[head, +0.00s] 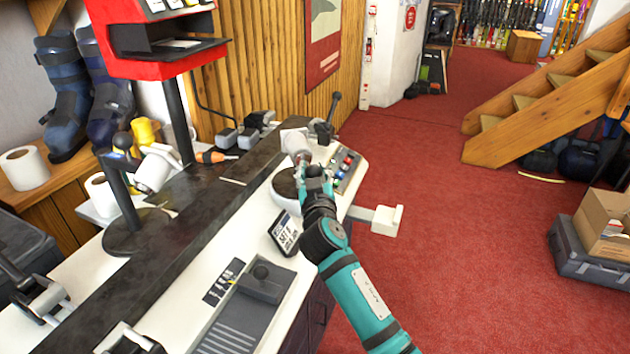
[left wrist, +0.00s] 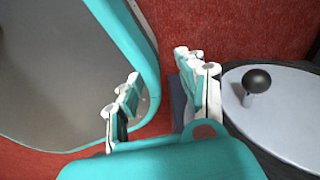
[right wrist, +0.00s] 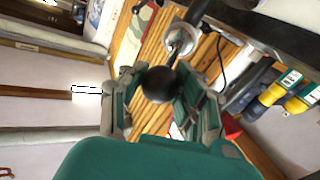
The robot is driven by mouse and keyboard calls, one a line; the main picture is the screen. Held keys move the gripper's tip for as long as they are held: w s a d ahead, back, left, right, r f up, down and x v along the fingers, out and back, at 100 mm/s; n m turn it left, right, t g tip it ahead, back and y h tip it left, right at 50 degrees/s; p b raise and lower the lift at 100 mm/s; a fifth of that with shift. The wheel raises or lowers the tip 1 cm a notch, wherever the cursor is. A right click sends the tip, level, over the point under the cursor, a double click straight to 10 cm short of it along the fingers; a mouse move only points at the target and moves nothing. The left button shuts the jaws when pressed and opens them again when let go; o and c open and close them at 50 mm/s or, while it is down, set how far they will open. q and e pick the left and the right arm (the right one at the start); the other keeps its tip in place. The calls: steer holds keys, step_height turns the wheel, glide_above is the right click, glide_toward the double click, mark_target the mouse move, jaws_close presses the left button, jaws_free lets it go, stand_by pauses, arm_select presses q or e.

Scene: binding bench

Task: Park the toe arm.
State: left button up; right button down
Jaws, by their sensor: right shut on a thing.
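My right gripper (head: 316,174) is over the white bench (head: 225,208), beside the control panel. In the right wrist view its fingers (right wrist: 163,106) are closed around a black ball knob (right wrist: 160,84). A rod runs from the knob to a pale round part (right wrist: 182,40). I take this to be the toe arm; in the head view a white cylindrical part (head: 295,141) shows just beyond the gripper, and the knob is hidden. My left gripper (left wrist: 158,98) is open and empty in the left wrist view, outside the head view. A ball-topped lever (left wrist: 257,81) stands right of it.
A control panel (head: 347,165) with coloured knobs is right of the gripper. A small display (head: 284,234) stands nearer. A red machine (head: 150,50) on a post and a second post with a white cylinder (head: 153,168) stand left. Open red carpet (head: 440,240) lies right.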

steer(key=c, duration=1.2)
jaws_free()
steer(key=shift+s+f, duration=0.1)
steer(key=shift+f, duration=0.15)
steer(key=o, duration=0.3)
steer(key=shift+r, duration=0.2)
steer(key=s, duration=1.2)
steer(key=shift+d, duration=0.3)
